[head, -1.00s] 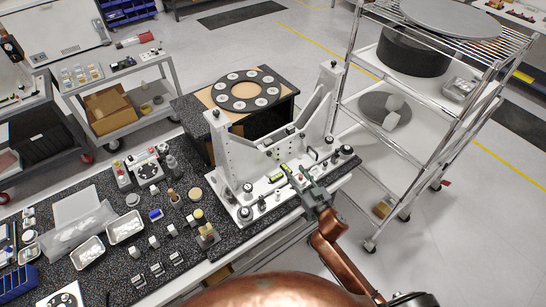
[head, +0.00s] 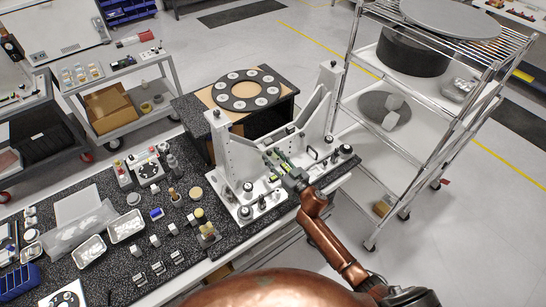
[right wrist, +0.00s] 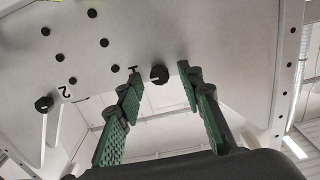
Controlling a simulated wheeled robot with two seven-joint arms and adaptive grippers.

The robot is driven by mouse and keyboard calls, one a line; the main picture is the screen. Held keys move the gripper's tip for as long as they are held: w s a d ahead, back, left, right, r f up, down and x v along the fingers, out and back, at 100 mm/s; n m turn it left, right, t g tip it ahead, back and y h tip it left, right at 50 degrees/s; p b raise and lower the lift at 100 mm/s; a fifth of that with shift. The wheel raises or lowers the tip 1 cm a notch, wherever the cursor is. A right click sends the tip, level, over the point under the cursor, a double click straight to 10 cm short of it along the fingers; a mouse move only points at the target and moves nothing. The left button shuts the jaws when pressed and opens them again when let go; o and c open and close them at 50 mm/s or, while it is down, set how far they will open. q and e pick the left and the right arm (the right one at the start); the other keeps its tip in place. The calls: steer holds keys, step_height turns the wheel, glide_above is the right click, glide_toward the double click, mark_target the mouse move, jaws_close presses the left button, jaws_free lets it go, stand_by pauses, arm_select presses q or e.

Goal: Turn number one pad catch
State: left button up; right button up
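The white mirror fixture (head: 240,160) stands upright on the dark bench. In the right wrist view its pale plate (right wrist: 205,25) carries a black slotted catch (right wrist: 159,74) beside the mark "1". A second black catch (right wrist: 43,104) sits at the left near the mark "2". My right gripper (head: 274,157) reaches into the fixture's front from the lower right. In the wrist view its green fingers (right wrist: 160,71) are spread, one on each side of the number one catch, with gaps showing between them and it. Whether the tips reach the plate is unclear. My left gripper is not in view.
The fixture's base (head: 245,213) has several black knobs around my right arm. A dark ring with pale discs (head: 246,90) lies behind the fixture. A wire shelf cart (head: 395,155) stands close on the right. Small parts and trays (head: 125,226) fill the bench at left.

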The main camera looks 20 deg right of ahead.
steer(key=shift+c, duration=0.6)
jaws_close()
steer(key=shift+n, duration=0.4)
steer(key=n, duration=0.3)
steer(key=shift+n+b, duration=0.4)
steer(key=n+b, duration=0.1)
steer(key=n, duration=0.2)
steer(key=shift+f+n, duration=0.1)
steer(key=shift+n, duration=0.2)
steer(key=n+b, duration=0.1)
steer(key=n, duration=0.3)
steer(key=shift+a+n, duration=0.1)
steer(key=shift+n, duration=0.2)
steer(key=n+b, duration=0.1)
steer(key=n, duration=0.3)
steer(key=shift+n+b, duration=0.35)
steer(key=shift+n, duration=0.05)
